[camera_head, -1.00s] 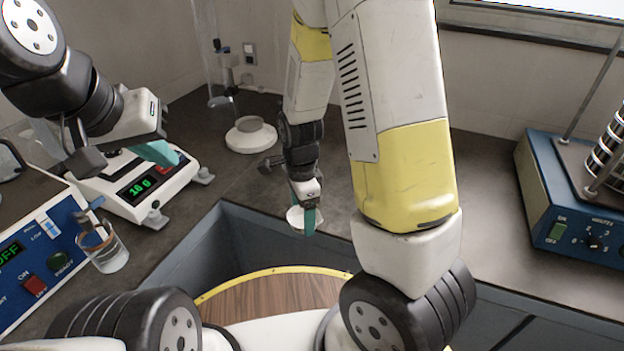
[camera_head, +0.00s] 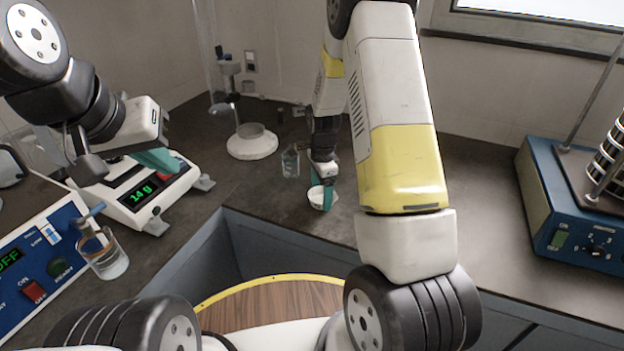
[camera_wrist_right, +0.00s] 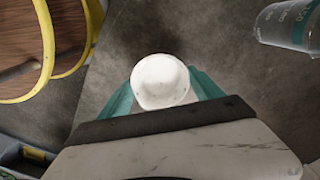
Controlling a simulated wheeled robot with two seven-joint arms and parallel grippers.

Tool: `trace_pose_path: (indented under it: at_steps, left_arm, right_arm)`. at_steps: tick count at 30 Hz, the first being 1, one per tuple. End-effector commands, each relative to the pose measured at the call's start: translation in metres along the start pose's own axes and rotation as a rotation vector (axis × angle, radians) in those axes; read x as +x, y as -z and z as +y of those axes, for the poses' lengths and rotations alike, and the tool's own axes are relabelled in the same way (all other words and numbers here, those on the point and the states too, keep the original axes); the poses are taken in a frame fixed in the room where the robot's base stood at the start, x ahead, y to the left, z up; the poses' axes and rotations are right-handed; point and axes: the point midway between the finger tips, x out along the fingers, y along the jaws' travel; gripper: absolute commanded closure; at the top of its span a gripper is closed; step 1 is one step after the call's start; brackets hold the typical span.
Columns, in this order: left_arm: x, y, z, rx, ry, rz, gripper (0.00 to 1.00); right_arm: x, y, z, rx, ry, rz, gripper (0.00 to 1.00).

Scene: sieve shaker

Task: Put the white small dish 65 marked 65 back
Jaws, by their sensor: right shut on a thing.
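A small white dish (camera_head: 320,197) is in my right gripper (camera_head: 324,190), low over the dark counter near its front edge. In the right wrist view the round dish (camera_wrist_right: 160,82) sits between the teal fingers (camera_wrist_right: 162,95), which are shut on it. I cannot tell whether it touches the counter, and no number on it is readable. My left gripper (camera_head: 158,158) hangs at the left above the balance (camera_head: 140,195); its teal finger shows, but the gap between its fingers is hidden.
A clear beaker (camera_head: 290,160) stands just behind and left of the dish. A white round-based stand (camera_head: 252,145) is farther back. A glass with tools (camera_head: 104,258) and a blue control box (camera_head: 45,255) are at left. The blue sieve shaker (camera_head: 570,215) is at right. Counter right of the dish looks clear.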

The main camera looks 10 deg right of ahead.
Motion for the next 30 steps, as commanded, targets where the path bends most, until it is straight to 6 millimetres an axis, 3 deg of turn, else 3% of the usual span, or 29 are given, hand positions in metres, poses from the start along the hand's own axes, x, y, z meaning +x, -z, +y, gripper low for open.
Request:
trace_pose_path:
  at_steps: [3,13,14,17,26,30]
  left_arm:
    - [0.0,0.0,0.0,0.0,0.0,0.0,1.0]
    - [0.0,0.0,0.0,0.0,0.0,0.0,1.0]
    - [0.0,0.0,0.0,0.0,0.0,0.0,1.0]
    - [0.0,0.0,0.0,0.0,0.0,0.0,1.0]
    - [0.0,0.0,0.0,0.0,0.0,0.0,1.0]
    - [0.0,0.0,0.0,0.0,0.0,0.0,1.0]
  right_arm:
    - [0.013,0.001,0.001,0.002,-0.001,0.0,0.66]
    - [0.016,0.0,0.001,0.001,-0.001,0.0,0.66]
    - [0.016,0.0,0.0,0.001,0.0,0.0,0.21]
    - [0.015,0.0,0.0,0.001,0.0,0.0,0.03]
    - [0.015,0.0,0.0,0.001,0.001,0.0,0.03]
    - [0.005,0.0,-0.001,0.001,0.003,0.001,0.03]
